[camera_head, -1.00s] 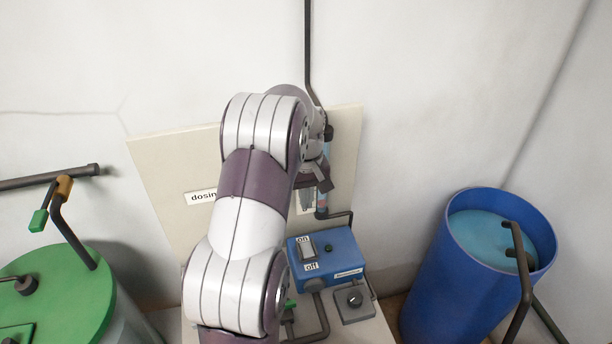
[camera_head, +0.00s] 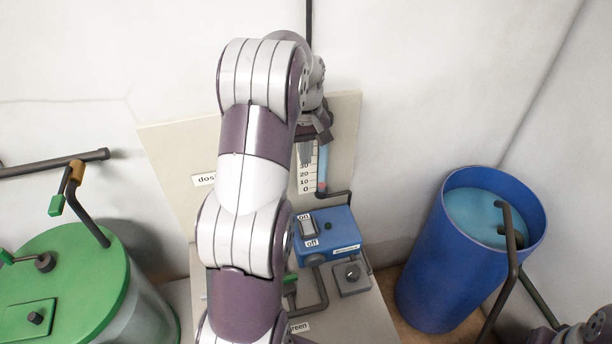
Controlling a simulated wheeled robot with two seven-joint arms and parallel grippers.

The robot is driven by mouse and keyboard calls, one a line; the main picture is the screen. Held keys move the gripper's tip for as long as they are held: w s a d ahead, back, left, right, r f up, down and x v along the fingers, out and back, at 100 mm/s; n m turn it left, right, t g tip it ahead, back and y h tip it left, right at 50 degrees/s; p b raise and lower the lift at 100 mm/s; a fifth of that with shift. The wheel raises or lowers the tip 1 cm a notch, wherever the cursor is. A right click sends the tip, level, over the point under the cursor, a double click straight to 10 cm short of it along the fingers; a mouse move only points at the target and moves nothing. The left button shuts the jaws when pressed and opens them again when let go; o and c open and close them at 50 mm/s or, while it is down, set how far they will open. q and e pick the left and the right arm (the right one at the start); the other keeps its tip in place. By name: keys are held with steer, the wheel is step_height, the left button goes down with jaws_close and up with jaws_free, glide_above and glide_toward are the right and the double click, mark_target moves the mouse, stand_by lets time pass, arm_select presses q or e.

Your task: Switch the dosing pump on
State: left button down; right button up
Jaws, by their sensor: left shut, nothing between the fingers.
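The dosing pump is a blue box (camera_head: 340,231) on the pale stand, right of my left forearm. On its top is a grey rocker switch (camera_head: 308,230) with an "on" label above it and an "off" label below it. Which side of the rocker is pressed is too small to tell. A small dark round spot sits beside the switch. My left gripper (camera_head: 321,133) is shut and empty. It is in front of the upright panel, above and behind the pump, apart from the switch. My right gripper's fingers are not seen.
A scale with a blue tube (camera_head: 322,165) is on the panel (camera_head: 345,130) by my left gripper. A grey knob box (camera_head: 352,278) and pipes lie in front of the pump. A blue barrel (camera_head: 425,260) stands right, a green-lidded tank (camera_head: 60,270) left.

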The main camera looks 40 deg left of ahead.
arm_select(q)
steer(key=shift+w+a+f, duration=0.15)
steer(key=shift+a, duration=0.15)
steer(key=b, duration=1.4)
glide_above(304, 221)
step_height(304, 221, down, 14)
step_height(304, 221, down, 9)
steer(key=p, duration=0.3)
steer(key=shift+f, duration=0.15)
steer(key=shift+f+p, duration=0.3)
